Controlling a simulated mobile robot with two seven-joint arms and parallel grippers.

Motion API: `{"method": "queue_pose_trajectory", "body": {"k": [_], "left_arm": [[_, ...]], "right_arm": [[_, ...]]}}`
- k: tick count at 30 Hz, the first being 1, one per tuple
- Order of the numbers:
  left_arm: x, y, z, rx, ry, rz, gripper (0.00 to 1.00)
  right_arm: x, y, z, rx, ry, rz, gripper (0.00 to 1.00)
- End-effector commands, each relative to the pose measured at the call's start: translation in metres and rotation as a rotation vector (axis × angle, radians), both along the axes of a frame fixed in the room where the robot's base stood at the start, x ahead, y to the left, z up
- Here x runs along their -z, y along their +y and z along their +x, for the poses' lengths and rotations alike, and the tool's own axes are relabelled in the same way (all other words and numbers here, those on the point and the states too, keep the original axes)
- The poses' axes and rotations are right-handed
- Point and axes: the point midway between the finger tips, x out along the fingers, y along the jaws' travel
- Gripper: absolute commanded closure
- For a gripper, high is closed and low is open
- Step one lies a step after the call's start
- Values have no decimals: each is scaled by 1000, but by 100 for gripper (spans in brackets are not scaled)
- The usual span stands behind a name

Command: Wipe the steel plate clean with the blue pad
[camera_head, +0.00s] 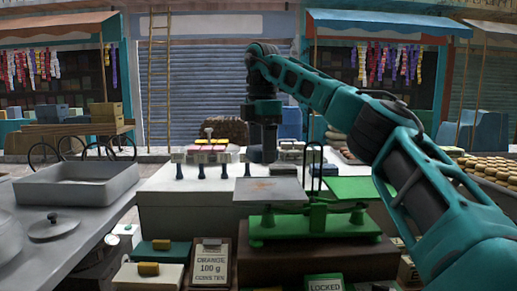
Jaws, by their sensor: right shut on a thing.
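The steel plate (270,189) is the left pan of a green balance scale (310,226). It is flat and grey, with a brownish smear near its middle. My right gripper (263,157) points down from my teal arm, above the far edge of the plate. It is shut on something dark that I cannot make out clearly. I cannot pick out the blue pad for sure; the gripper may hide it. My left gripper is not in view.
The scale's green right pan (357,189) is empty. A metal tray (80,184) and a lid (53,228) are at left. Signs (210,264) stand in front.

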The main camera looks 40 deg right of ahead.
Motion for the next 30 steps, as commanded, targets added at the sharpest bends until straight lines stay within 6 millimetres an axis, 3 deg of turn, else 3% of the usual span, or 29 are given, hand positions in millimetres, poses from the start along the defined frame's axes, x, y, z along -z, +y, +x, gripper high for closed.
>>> {"method": "queue_pose_trajectory", "body": {"k": [15,30], "left_arm": [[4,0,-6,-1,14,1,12],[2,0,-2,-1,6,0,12]], "right_arm": [[48,-1,-1,-2,0,0,62],[54,0,0,-2,-1,1,62]]}}
